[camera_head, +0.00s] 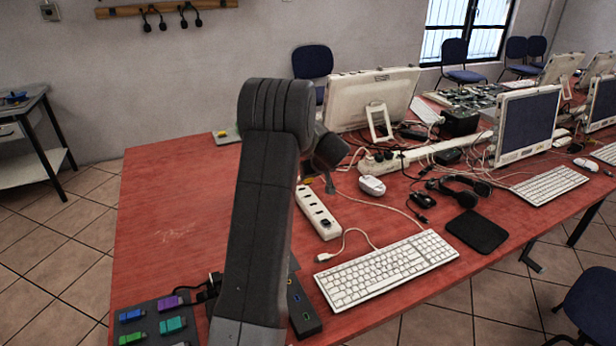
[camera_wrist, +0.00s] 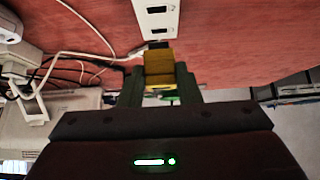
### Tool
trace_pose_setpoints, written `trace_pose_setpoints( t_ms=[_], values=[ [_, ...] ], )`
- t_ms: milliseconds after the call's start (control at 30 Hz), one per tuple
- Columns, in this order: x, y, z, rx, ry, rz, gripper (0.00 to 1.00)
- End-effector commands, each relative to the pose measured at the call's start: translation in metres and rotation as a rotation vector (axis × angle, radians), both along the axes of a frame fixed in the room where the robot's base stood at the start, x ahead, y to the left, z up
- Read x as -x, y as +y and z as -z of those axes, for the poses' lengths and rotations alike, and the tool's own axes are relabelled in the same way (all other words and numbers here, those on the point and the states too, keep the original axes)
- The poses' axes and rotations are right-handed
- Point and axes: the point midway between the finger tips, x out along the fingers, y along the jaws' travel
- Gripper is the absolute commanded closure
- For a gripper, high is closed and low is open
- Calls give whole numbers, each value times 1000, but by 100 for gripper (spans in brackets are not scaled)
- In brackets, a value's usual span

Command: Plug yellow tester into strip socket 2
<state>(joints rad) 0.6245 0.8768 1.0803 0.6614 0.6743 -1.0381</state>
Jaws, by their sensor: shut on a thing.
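The yellow tester (camera_wrist: 158,63) is held between the two fingers of my gripper (camera_wrist: 159,74) in the wrist view. Its dark tip points at the near end of the white strip (camera_wrist: 156,20). The tip meets the strip's end in the picture; I cannot tell whether it touches or sits above it. Two dark sockets show on the part of the strip in that view. In the head view the white strip (camera_head: 318,212) lies on the red table with several dark sockets. My arm hides most of the gripper and tester there, and socket numbers are not readable.
A dark board with coloured plugs (camera_head: 152,320) and a black hub (camera_head: 302,309) are at the front. A monitor (camera_head: 372,98) stands behind.

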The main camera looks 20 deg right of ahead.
Motion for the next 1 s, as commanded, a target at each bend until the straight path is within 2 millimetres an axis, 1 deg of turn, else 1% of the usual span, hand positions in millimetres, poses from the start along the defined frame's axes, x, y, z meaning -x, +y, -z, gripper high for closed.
trace_pose_setpoints(
  t_ms=[33,567,600,1000],
  values=[
    [0,0,4,-1,1,-1,97],
    [1,0,42,-1,2,0,97],
    [0,0,39,0,1,0,97],
    [0,0,40,1,1,-2,97]
  ],
)
